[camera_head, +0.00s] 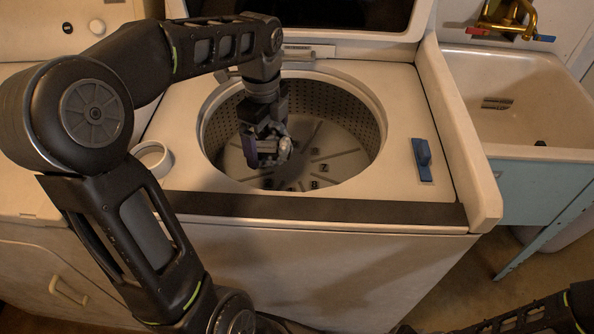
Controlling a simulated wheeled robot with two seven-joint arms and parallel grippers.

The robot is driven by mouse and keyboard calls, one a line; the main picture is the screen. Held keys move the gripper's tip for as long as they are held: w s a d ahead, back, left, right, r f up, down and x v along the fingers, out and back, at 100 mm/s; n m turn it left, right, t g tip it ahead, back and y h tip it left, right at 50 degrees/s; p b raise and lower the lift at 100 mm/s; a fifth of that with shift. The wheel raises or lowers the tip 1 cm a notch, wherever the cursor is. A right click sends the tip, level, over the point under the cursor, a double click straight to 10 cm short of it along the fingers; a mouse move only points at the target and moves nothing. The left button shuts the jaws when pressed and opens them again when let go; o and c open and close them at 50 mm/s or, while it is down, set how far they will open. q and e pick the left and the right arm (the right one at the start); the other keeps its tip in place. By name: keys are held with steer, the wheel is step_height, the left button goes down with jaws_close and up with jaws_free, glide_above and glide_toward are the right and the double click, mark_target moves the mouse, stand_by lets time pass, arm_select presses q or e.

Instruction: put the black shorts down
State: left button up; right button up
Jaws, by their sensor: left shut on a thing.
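My left gripper (268,152) reaches down into the round opening of the top-loading washer (330,212) and points at the drum. It is shut on the black shorts, but the cloth is hard to tell from the dark gripper parts. The washer drum (340,145) has a perforated metal wall and a ribbed grey floor with dark marks. The gripper is inside the rim, left of the drum's middle; I cannot tell how far above the floor it is. Part of my right arm shows at the lower right, with its gripper out of view.
The washer lid (345,15) stands open at the back. A blue item (422,158) is on the washer top right of the opening, and a white ring-shaped part (152,158) is at the left. A utility sink (530,110) with a brass faucet (507,18) stands to the right.

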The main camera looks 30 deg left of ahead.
stand_by(0.3)
arm_select(q)
glide_above(271, 180)
steer(key=shift+f, duration=2.45)
steer(key=shift+f+b, duration=0.55)
steer(key=shift+f, duration=1.95)
steer(key=shift+f, duration=0.1)
steer(key=shift+f, duration=0.1)
steer(key=o, duration=1.2)
steer(key=shift+c, duration=0.2)
